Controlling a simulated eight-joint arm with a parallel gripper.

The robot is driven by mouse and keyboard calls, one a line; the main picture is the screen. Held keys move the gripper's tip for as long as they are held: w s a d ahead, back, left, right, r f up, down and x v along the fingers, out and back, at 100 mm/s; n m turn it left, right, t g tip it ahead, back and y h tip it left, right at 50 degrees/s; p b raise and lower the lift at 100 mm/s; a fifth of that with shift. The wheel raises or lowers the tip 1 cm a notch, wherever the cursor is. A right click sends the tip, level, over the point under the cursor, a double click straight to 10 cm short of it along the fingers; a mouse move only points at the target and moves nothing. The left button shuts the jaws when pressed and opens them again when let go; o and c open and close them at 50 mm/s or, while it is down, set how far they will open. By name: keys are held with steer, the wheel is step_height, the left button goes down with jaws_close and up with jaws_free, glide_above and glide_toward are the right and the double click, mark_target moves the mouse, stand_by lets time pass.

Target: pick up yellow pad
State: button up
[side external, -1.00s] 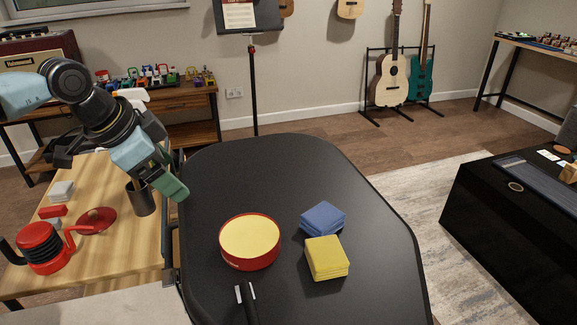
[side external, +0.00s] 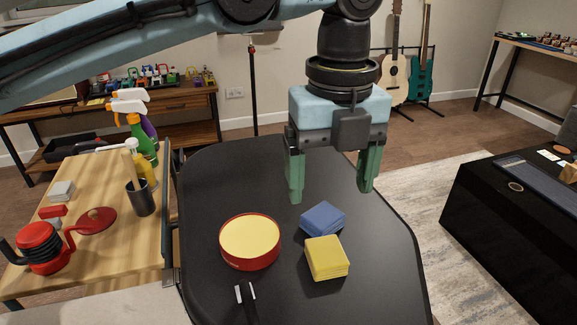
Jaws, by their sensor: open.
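The yellow pad (side external: 327,258) is a square stack of thin layers lying on the black table (side external: 215,180), near its right side. A similar blue pad (side external: 323,218) lies just behind it. My gripper (side external: 330,190) points down above the table, behind and above both pads. Its two green fingers are wide apart with nothing between them. The fingertips are clear of the yellow pad.
A round red tin with a pale yellow top (side external: 250,241) stands left of the yellow pad. A black-handled tool (side external: 247,300) lies at the front edge. A wooden table (side external: 105,255) at left holds a red kettle (side external: 40,245), a dark cup (side external: 140,198) and spray bottles (side external: 138,130).

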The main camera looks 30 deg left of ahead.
mark_target(325, 247)
steer(key=shift+d+f, duration=0.1)
steer(key=shift+f, duration=5.85)
steer(key=c, duration=1.1)
